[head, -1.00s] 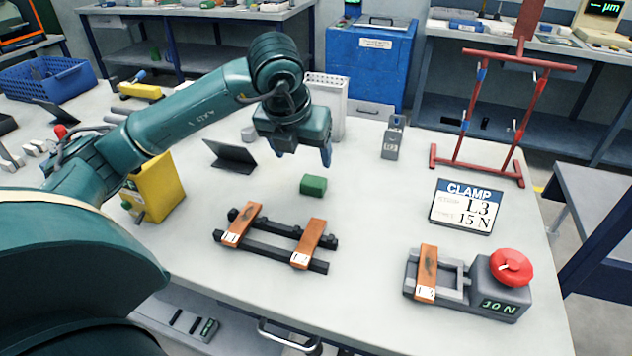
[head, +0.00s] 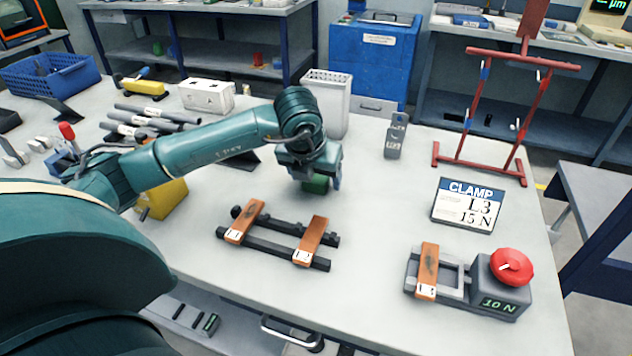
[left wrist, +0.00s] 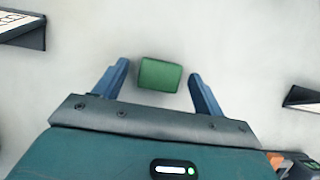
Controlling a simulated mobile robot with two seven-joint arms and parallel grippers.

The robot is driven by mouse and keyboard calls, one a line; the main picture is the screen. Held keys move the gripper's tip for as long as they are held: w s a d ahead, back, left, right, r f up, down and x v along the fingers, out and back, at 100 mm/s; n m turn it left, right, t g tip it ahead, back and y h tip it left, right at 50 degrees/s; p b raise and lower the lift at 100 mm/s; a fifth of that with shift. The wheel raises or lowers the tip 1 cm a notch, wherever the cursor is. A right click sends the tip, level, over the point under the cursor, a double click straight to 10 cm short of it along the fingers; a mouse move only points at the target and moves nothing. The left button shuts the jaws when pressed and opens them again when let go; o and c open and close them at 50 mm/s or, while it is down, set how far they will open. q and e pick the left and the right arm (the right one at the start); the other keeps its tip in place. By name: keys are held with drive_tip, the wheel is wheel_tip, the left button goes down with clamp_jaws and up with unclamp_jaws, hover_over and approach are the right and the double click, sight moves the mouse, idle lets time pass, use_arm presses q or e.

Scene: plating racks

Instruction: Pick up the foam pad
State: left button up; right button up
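The foam pad (head: 316,185) is a small green block on the light grey table, partly hidden under my left gripper in the head view. The left wrist view shows the pad (left wrist: 159,75) between the two blue fingers, with a gap on each side. My left gripper (head: 318,182) is open, pointing down over the pad; its fingers also show in the left wrist view (left wrist: 158,82). My right gripper is not in view.
A black rack (head: 275,249) with orange strips lies in front of the pad. A clamp device (head: 498,287) with a red knob and a CLAMP sign (head: 467,206) are at the right. A white bin (head: 327,105) stands behind my left gripper, and a yellow box (head: 165,198) is under my arm.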

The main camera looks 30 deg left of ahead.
sight(316, 180)
use_arm(q)
drive_tip(key=c, duration=1)
wheel_tip(316, 180, up, 10)
drive_tip(key=o, duration=0.4)
drive_tip(key=c, duration=0.3)
